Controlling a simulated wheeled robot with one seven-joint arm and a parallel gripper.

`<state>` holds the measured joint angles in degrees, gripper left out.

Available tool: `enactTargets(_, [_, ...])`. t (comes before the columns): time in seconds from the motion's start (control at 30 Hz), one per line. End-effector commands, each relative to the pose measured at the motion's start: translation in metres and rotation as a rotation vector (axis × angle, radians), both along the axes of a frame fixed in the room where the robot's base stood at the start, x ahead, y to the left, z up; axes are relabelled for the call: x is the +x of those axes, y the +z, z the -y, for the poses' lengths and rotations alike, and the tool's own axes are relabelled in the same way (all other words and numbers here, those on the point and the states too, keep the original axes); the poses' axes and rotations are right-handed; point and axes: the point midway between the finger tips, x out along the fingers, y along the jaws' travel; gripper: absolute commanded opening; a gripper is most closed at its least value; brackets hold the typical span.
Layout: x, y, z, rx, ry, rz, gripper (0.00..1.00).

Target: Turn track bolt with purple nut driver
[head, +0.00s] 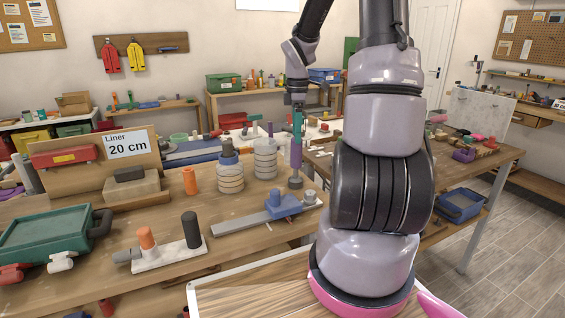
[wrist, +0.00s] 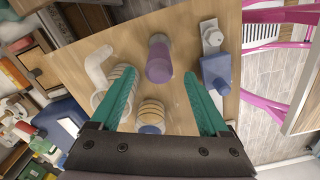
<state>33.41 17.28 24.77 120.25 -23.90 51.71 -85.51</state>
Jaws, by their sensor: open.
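The purple nut driver (head: 295,154) stands upright on the wooden bench, with a grey foot at its lower end. My gripper (head: 297,132), with teal fingers, points down at its top. In the wrist view the driver's purple handle (wrist: 159,66) shows between the tips of my open gripper (wrist: 160,64), apart from both fingers. I cannot tell how far the tips reach down beside it. The track is a flat grey bar (head: 240,222) with a blue block (head: 284,206) on it. A grey bolt (head: 310,197) stands at its right end and shows in the wrist view (wrist: 212,38).
Ringed stacks (head: 230,177) and (head: 265,160) stand close left of the driver. An orange cylinder (head: 190,181) and a white plate (head: 167,255) with orange and black posts are further left. Bare bench lies between the driver and the track.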

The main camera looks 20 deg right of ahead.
Motion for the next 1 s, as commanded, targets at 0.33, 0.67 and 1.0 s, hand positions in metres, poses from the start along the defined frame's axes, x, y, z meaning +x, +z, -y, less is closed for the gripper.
enactTargets(0.33, [-0.001,-0.048,0.0,0.001,0.0,-0.003,0.79])
enactTargets(0.67, [0.0,-0.088,0.001,0.002,-0.002,-0.005,0.79])
enactTargets(1.0, [0.001,-0.101,0.001,0.0,-0.003,-0.001,0.79])
